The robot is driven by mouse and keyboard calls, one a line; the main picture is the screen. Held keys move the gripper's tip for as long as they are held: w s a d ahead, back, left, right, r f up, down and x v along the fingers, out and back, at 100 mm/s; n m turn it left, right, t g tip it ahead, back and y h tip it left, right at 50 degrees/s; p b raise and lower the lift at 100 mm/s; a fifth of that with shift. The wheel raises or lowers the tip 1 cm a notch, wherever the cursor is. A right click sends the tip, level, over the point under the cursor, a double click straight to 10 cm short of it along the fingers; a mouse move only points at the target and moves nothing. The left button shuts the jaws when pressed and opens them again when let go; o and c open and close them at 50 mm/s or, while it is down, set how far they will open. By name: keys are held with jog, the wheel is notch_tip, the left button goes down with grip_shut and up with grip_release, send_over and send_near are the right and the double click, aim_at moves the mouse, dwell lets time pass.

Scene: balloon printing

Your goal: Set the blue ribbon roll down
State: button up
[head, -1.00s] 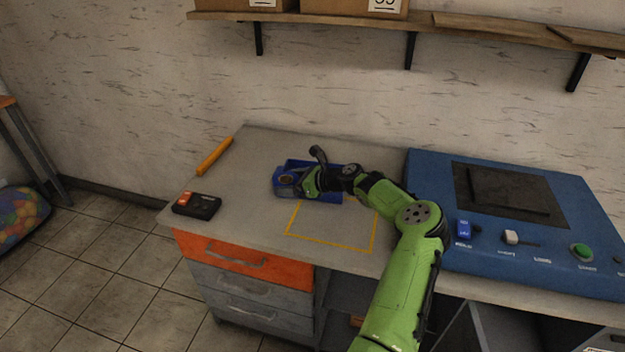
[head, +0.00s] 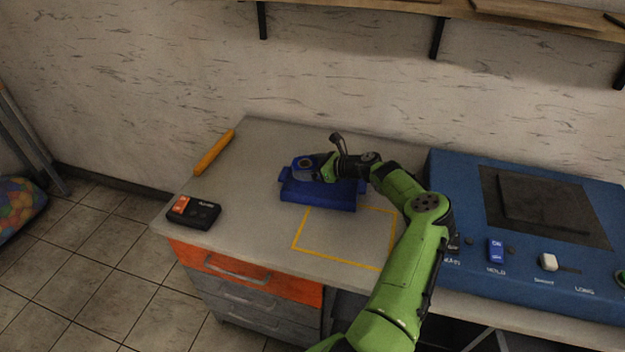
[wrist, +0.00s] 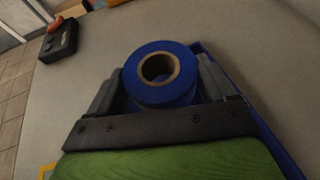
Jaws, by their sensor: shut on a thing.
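The blue ribbon roll (wrist: 150,92) is a thick blue ring around a brown cardboard core. In the wrist view it sits between the two grey fingers of my gripper (wrist: 160,88), which is shut on it. In the head view the roll (head: 304,164) shows at the tip of my gripper (head: 314,166), above or beside the left part of a blue tray (head: 320,196). The tray's edge also shows behind the right finger in the wrist view (wrist: 277,150). I cannot tell whether the roll touches the tray or table.
A yellow outlined square (head: 345,235) on the grey table (head: 245,215) is empty. A black device with an orange part (head: 193,212) lies at the left front edge. An orange stick (head: 214,152) lies behind it. A blue machine (head: 530,225) fills the right side.

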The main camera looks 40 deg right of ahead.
aim_at(310, 185)
notch_tip(310, 185, down, 5)
jog(key=shift+w+d+r+b, duration=0.1)
jog(key=shift+w+r+b, duration=0.05)
jog(key=shift+b, duration=0.3)
jog(key=o, duration=0.9)
